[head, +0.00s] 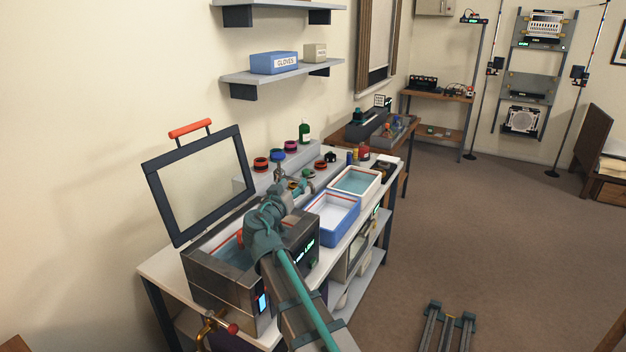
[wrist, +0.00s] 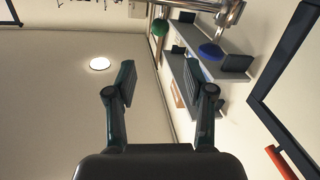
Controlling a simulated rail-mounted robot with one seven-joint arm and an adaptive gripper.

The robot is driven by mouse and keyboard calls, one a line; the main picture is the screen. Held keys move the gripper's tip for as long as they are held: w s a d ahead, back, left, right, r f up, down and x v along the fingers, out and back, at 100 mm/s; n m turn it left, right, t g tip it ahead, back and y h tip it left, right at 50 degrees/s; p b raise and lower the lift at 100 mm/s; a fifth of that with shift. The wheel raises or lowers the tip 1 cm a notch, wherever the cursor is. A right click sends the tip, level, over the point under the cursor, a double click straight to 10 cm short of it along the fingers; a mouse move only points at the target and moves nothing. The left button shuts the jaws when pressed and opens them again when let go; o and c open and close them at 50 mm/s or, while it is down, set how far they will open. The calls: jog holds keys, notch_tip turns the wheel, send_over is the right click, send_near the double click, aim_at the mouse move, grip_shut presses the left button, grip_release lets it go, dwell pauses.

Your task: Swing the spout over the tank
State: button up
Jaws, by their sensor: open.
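The steel tank (head: 212,283) stands on the near end of the bench with liquid inside, and its framed lid (head: 198,186) is raised. My arm covers part of the tank. A chrome pipe (wrist: 190,5), which looks like the spout, crosses the top of the wrist view, with a green knob (wrist: 160,28) and a blue knob (wrist: 211,52) by it. In the head view the spout is mostly hidden behind my wrist. My gripper (wrist: 160,78) is open and empty, its fingers pointing toward the pipe with a visible gap. Contact with the spout cannot be seen.
A blue tray (head: 352,222) and a white liquid-filled tray (head: 378,187) stand beyond the tank. Several small coloured containers line the ledge behind. Wall shelves (head: 285,75) hang above. The lid's orange handle (wrist: 281,163) shows at right in the wrist view. The floor on the right is mostly clear.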

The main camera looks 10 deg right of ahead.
aim_at(304, 174)
jog(key=p+x, duration=0.1)
jog(key=x, duration=0.3)
jog(key=p+x, duration=0.1)
jog(key=x, duration=0.2)
jog(key=f+p+x, duration=0.1)
jog(key=x, duration=0.3)
jog(key=shift+w+d, duration=0.2)
jog(key=shift+w, duration=0.05)
grip_shut()
